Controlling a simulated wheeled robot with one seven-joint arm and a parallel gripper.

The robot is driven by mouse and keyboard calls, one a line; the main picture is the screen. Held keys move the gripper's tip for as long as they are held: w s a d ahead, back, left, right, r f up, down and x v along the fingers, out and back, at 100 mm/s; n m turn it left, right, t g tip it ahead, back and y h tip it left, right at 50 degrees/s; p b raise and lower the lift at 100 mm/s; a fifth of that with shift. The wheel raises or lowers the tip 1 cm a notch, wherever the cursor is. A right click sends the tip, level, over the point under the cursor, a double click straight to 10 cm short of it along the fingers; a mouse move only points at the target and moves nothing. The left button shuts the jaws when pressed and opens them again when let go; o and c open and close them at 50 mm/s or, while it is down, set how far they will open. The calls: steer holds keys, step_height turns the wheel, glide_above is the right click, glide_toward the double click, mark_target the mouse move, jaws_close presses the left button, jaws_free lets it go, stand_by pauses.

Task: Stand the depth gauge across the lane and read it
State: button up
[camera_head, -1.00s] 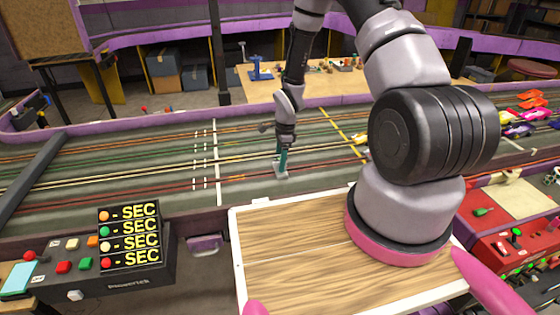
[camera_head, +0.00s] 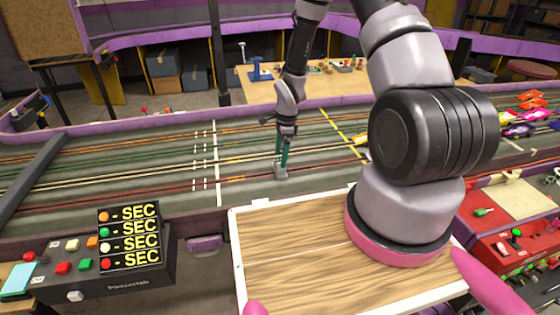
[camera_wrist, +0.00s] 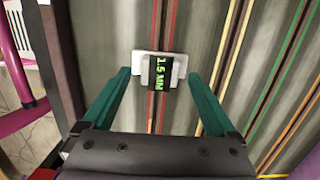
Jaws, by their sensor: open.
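The depth gauge (camera_wrist: 143,67) is a small pale block with a dark display showing "1.5 MM" in green. In the wrist view it stands across the red-lined lane (camera_wrist: 160,110) of the grey track. In the head view the gauge (camera_head: 280,171) sits on the track near its front side. My gripper (camera_wrist: 161,82) has teal fingers, one on each side of the gauge and apart from it. The gripper (camera_head: 282,160) is open just above the gauge. The gauge's underside is hidden.
A black timer box (camera_head: 130,265) with coloured buttons and "SEC" lines stands at the front left. Several toy cars (camera_head: 525,115) are on the track at the far right. A red control panel (camera_head: 505,245) is at the right. Most of the track around the gauge is clear.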

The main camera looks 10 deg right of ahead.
step_height(320, 180, up, 9)
steer(key=d, duration=0.1)
steer(key=s+d+r+n+t, duration=0.2)
steer(key=r+n, duration=0.1)
steer(key=r, duration=0.9)
steer(key=s+d+r+n+t, duration=0.1)
steer(key=s+d+r+n, duration=0.15)
steer(key=r, duration=0.95)
steer(key=s+r+n+t, duration=0.4)
steer(key=s+r+n, duration=0.4)
steer(key=s+r, duration=0.7)
steer(key=s, duration=0.3)
steer(key=shift+r+y, duration=0.15)
steer(key=shift+y, duration=0.25)
